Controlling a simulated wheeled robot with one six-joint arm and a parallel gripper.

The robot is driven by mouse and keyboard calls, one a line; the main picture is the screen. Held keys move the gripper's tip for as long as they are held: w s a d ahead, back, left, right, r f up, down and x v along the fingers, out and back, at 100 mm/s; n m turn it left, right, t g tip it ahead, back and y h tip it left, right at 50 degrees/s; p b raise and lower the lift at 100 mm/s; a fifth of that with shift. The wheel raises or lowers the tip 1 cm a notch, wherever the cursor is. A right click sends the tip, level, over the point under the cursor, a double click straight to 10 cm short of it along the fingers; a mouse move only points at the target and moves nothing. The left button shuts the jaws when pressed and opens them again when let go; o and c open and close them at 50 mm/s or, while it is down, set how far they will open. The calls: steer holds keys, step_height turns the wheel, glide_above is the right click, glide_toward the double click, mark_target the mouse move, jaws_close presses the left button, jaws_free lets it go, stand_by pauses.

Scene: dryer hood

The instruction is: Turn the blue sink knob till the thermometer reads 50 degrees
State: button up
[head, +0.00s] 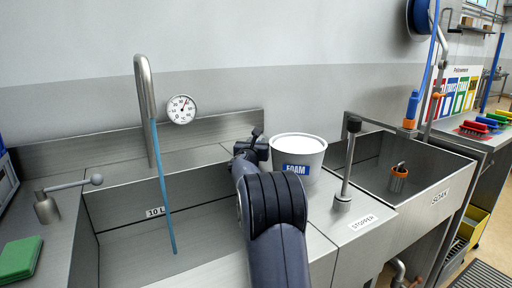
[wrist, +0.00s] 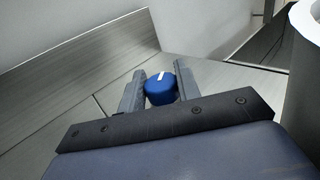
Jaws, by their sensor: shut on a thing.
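The blue sink knob (wrist: 160,88) shows in the wrist view as a short round knob with a white pointer line on top. My gripper (wrist: 158,90) has one finger on each side of it and is shut on it. In the head view my gripper (head: 253,148) is at the steel ledge behind the sink, and my arm hides the knob. The round white thermometer (head: 181,109) hangs on the wall; its needle tilts up and right, but the figures are too small to read. Blue water runs from the tall spout (head: 146,105) into the left basin.
A white FOAM tub (head: 298,157) stands close to the right of my gripper. A stopper lever (head: 348,165) stands farther right, before the SOAK basin (head: 440,176). A lever handle (head: 70,190) and a green pad (head: 20,258) are at left.

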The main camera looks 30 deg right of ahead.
steer(key=o, duration=1)
steer(key=shift+c, duration=0.2)
steer(key=b+v, duration=0.1)
steer(key=v, duration=0.9)
steer(key=shift+s+a+b, duration=0.3)
